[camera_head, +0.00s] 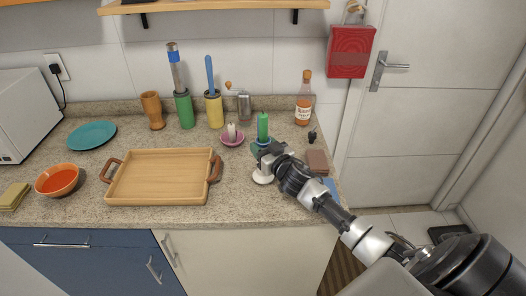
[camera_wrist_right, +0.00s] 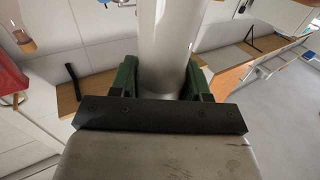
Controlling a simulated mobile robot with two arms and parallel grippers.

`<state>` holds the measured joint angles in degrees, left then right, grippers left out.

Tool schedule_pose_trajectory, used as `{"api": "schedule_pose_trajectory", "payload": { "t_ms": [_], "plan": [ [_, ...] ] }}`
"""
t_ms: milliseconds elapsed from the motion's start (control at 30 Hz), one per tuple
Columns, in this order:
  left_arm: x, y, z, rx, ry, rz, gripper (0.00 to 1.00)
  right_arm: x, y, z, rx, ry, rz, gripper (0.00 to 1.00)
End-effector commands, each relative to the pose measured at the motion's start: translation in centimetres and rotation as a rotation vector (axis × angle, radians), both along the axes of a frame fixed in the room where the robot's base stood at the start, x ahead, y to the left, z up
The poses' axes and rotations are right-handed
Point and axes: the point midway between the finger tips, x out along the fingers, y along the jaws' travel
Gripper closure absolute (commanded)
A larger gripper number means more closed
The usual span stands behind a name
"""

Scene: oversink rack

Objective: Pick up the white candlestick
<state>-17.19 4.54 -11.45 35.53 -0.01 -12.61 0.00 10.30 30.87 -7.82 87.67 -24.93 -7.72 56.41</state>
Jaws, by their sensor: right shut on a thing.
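My right gripper (camera_head: 266,153) reaches in from the right over the counter. In the right wrist view, its green-padded fingers (camera_wrist_right: 162,80) are closed around a smooth white upright cylinder, the white candlestick (camera_wrist_right: 170,40). In the head view, the white round foot of the candlestick (camera_head: 262,178) shows just below the gripper, and its upper part is hidden by the gripper. I cannot tell whether the foot touches the counter. My left gripper is not in view.
A green candle (camera_head: 263,126) in a teal holder stands just behind the gripper. A white candle in a pink dish (camera_head: 232,137) is behind left. A wooden tray (camera_head: 160,192) lies to the left. A bottle (camera_head: 304,103) and a brown block (camera_head: 317,162) are to the right.

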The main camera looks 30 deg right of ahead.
Motion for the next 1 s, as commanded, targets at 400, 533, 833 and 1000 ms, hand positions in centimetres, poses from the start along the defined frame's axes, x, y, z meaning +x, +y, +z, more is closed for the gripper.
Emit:
{"api": "schedule_pose_trajectory", "payload": {
  "t_ms": [400, 533, 833, 1000],
  "plan": [
    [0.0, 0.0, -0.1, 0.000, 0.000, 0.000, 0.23, -0.1, -0.1, 4.0, -0.003, -0.004, 0.002, 0.99],
    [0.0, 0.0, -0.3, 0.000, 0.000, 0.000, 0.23, -1.4, -1.0, 4.6, -0.003, -0.002, 0.000, 0.99],
    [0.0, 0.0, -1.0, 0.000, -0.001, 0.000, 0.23, -5.7, -3.7, 7.5, -0.006, 0.000, 0.002, 0.99],
    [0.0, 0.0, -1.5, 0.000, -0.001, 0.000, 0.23, -8.1, -5.3, 9.3, -0.005, 0.000, 0.003, 0.99]
  ]
}}
